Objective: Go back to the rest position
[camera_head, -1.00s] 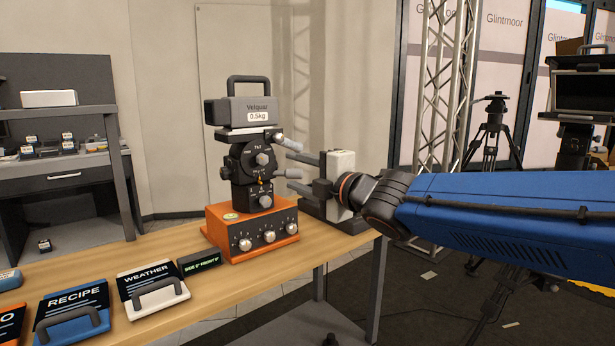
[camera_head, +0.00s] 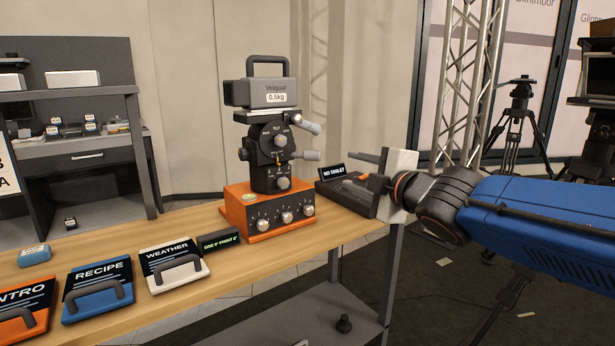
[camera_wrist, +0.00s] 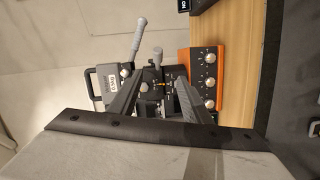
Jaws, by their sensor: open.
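My gripper (camera_head: 372,170) is at the right of the bench in the head view, on the end of my blue arm, its fingers pointing left toward the black tilt head (camera_head: 270,150). The jaws are open and empty; in the wrist view the two fingers (camera_wrist: 157,98) stand apart with the tilt head beyond them. The tilt head stands upright on an orange control box (camera_head: 250,215) with several knobs. A grey 0.5kg Velquar block (camera_head: 262,94) with a handle sits on top. A clear gap shows between my fingers and the tilt head in the head view.
A wooden bench (camera_head: 200,275) carries handled INTRO (camera_head: 18,305), RECIPE (camera_head: 97,290) and WEATHER (camera_head: 172,265) cards and a small green-text display (camera_head: 220,240). A "NO TABLET" sign (camera_head: 333,171) stands behind my gripper. A metal truss (camera_head: 462,80) and a tripod (camera_head: 515,110) stand behind my arm.

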